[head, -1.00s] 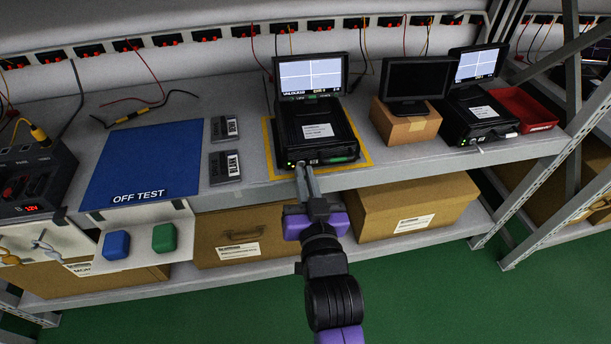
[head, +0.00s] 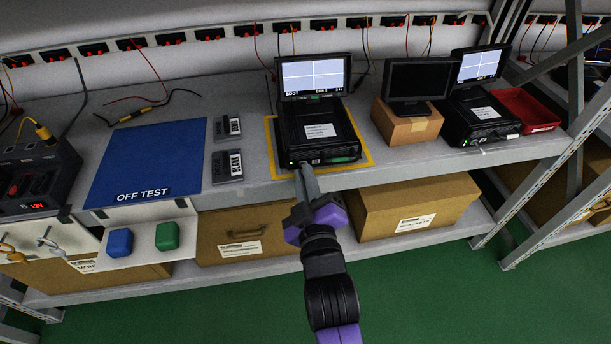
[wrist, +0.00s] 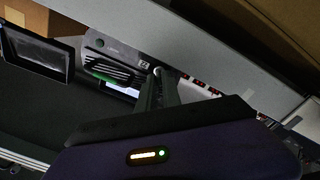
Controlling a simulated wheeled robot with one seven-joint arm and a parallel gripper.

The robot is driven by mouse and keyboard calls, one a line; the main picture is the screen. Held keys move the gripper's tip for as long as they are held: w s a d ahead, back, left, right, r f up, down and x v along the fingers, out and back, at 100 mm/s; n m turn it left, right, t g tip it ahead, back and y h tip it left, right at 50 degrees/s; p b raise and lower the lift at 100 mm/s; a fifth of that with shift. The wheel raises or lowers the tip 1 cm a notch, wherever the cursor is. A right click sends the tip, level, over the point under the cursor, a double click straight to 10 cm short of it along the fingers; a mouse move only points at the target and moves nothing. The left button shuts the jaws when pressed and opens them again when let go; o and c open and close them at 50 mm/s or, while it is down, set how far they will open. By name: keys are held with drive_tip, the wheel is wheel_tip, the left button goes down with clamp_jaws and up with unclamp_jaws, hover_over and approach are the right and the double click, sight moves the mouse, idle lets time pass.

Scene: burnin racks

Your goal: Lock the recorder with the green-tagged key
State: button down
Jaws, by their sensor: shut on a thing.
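The recorder (head: 318,134) is a black unit with a raised screen (head: 313,77), standing in a yellow outline on the shelf. Its screen reads "BOOT". Its front panel shows in the wrist view (wrist: 112,62), with a green strip to one side. My gripper (head: 303,168) is at the left part of the recorder's front face, its fingers pointing at the panel. In the wrist view its fingertips (wrist: 159,76) are close together against or very near the panel. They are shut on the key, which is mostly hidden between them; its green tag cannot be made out.
A blue "OFF TEST" mat (head: 147,165) lies left. Blue (head: 120,242) and green (head: 167,236) blocks are at the shelf's front. A cardboard box (head: 406,122) bears a dark monitor; a second recorder (head: 478,117) and red tray (head: 525,108) stand right. Boxes fill the lower shelf.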

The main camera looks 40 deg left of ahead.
drive_tip(key=shift+n, duration=0.7)
drive_tip(key=c, duration=1.9)
unclamp_jaws()
drive_tip(key=v, duration=0.8)
drive_tip(key=shift+a, duration=0.1)
